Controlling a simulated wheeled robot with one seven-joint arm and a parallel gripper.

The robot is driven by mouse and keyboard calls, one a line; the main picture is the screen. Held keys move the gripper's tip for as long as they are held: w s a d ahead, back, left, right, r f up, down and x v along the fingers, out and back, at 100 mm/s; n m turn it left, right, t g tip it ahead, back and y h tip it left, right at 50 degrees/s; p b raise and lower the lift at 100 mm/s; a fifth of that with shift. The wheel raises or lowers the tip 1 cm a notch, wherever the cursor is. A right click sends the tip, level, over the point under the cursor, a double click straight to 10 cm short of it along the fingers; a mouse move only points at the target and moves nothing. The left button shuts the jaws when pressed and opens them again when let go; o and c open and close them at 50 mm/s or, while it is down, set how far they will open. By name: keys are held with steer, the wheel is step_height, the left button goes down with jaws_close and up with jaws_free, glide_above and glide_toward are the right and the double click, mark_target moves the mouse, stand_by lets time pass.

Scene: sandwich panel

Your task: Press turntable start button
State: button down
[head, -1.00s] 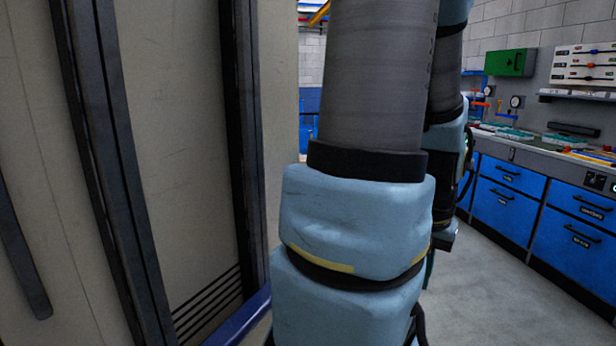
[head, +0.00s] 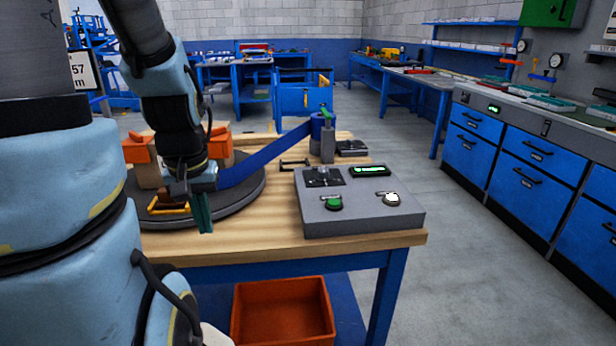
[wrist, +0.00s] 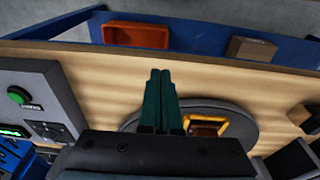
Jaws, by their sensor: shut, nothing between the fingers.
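A grey control box (head: 354,218) sits on the right end of the wooden workbench (head: 262,240). A green round button (head: 333,203) is on its sloped top, with a white round button (head: 391,199) to the right and a lit green display (head: 369,170) behind. In the wrist view the green button (wrist: 19,95) is at the left edge. The round dark turntable (head: 245,187) lies left of the box, partly hidden by my arm. My gripper (head: 203,214) is shut and empty, pointing down by the turntable's front edge, left of and apart from the box. Its teal fingers show together in the wrist view (wrist: 160,95).
A blue arm with a grey post (head: 327,140) stands behind the box. Orange blocks (head: 138,148) are on the turntable. An orange bin (head: 283,310) sits below the bench. Blue drawer cabinets (head: 525,165) line the right, with clear floor (head: 455,270) between.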

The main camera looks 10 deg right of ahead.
steer(key=shift+w, duration=0.1)
steer(key=shift+w, duration=0.1)
step_height(320, 180, up, 13)
steer(key=m+g+b, duration=0.1)
steer(key=m+b, duration=0.2)
steer(key=m, duration=1.5)
glide_above(334, 202)
steer(key=shift+s+r, duration=0.15)
steer(key=shift+s, duration=0.15)
steer(key=f+p, duration=0.1)
steer(key=f, duration=1.3)
steer(key=shift+w, duration=0.2)
